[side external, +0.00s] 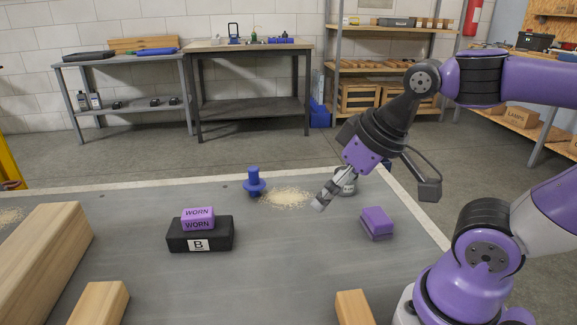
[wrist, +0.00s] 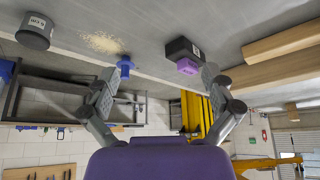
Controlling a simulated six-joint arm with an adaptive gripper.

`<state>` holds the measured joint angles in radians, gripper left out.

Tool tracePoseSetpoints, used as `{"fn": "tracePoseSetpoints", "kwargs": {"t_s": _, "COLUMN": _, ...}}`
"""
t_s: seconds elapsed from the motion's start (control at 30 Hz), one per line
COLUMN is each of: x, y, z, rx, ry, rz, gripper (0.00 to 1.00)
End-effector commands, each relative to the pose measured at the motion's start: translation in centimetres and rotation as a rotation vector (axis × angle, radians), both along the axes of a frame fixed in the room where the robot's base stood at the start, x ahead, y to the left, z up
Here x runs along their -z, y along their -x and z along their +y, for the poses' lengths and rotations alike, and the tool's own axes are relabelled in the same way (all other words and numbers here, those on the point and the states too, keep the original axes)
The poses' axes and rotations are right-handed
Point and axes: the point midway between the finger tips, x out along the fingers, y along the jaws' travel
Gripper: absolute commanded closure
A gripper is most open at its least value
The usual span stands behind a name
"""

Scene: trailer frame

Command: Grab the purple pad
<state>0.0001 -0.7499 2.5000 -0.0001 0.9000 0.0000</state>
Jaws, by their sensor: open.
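A plain purple pad (side external: 377,222) with a stepped side lies on the grey table at the right, close to my arm. A second purple block (side external: 197,219), marked WORN, sits on a black box (side external: 201,239) labelled B at the left. My gripper (side external: 320,203) is above the table between them, left of the plain pad and apart from both. In the wrist view my gripper (wrist: 160,74) has its fingers spread with nothing between them. The WORN block (wrist: 187,66) and black box (wrist: 183,49) show near the right finger there. The plain pad is not in the wrist view.
A blue knobbed piece (side external: 254,183) stands beside a patch of sawdust (side external: 288,197). A grey can (side external: 346,184) stands behind my gripper. Wooden beams (side external: 42,255) lie at the left and front. The table's middle front is clear.

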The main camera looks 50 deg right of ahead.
Motion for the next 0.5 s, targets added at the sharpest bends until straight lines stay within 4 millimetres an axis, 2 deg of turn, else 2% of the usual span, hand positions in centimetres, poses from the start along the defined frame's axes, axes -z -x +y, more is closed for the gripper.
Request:
{"fn": "tracePoseSetpoints", "kwargs": {"t_s": 0.27, "x": 0.1, "y": -0.1, "z": -0.3, "rx": 0.016, "ry": 0.000, "rz": 0.010, "gripper": 0.05}}
{"fn": "tracePoseSetpoints", "kwargs": {"t_s": 0.37, "x": 0.5, "y": -0.6, "z": -2.2, "rx": 0.102, "ry": -0.001, "rz": 0.066, "gripper": 0.05}}
{"fn": "tracePoseSetpoints", "kwargs": {"t_s": 0.5, "x": 2.0, "y": -1.1, "z": -7.6, "rx": 0.325, "ry": -0.031, "rz": 0.214, "gripper": 0.05}}
